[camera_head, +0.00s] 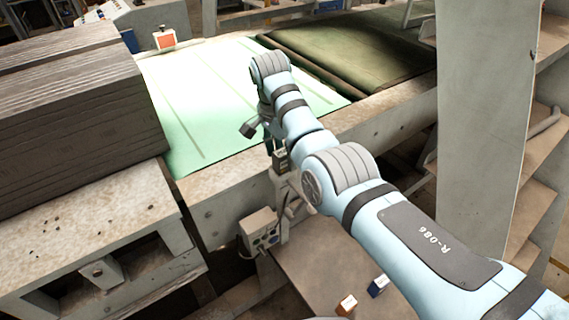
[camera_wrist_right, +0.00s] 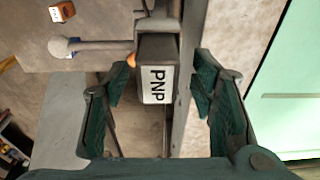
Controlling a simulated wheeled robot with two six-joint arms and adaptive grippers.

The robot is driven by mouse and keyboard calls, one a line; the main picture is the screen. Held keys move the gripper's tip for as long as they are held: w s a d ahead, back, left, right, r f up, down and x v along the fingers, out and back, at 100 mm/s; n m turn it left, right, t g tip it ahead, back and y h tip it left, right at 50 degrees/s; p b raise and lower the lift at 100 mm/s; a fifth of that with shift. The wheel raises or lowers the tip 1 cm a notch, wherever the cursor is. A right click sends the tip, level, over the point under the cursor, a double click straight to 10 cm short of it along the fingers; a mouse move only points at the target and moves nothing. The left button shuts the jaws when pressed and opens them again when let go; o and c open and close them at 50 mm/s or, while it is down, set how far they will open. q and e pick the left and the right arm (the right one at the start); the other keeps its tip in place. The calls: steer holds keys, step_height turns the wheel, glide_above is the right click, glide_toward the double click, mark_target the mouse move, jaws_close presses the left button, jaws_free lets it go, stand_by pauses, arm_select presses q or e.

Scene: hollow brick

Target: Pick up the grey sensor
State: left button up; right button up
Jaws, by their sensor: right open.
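The grey sensor (camera_wrist_right: 156,52), a small box with a white label reading "PNP", sits on the metal frame beside the conveyor in the right wrist view. In the head view the sensor (camera_head: 281,160) shows small and dark, just below my right gripper (camera_head: 270,145). In the wrist view my right gripper (camera_wrist_right: 160,88) is open, with one green-padded finger on each side of the sensor. Gaps show between the sensor and both fingers, and nothing is held. My left gripper is in neither view.
A green conveyor belt (camera_head: 200,85) lies behind the concrete-coloured frame. A stack of dark slabs (camera_head: 75,115) stands at left. A control box (camera_head: 261,229) hangs on the frame's front. An orange box (camera_head: 346,304) and a blue box (camera_head: 378,286) lie below. A grey column (camera_head: 483,120) stands at right.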

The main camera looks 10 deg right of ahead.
steer(key=shift+s+r, duration=0.1)
steer(key=shift+s, duration=0.15)
steer(key=c, duration=0.4)
jaws_close()
steer(key=shift+w, duration=0.1)
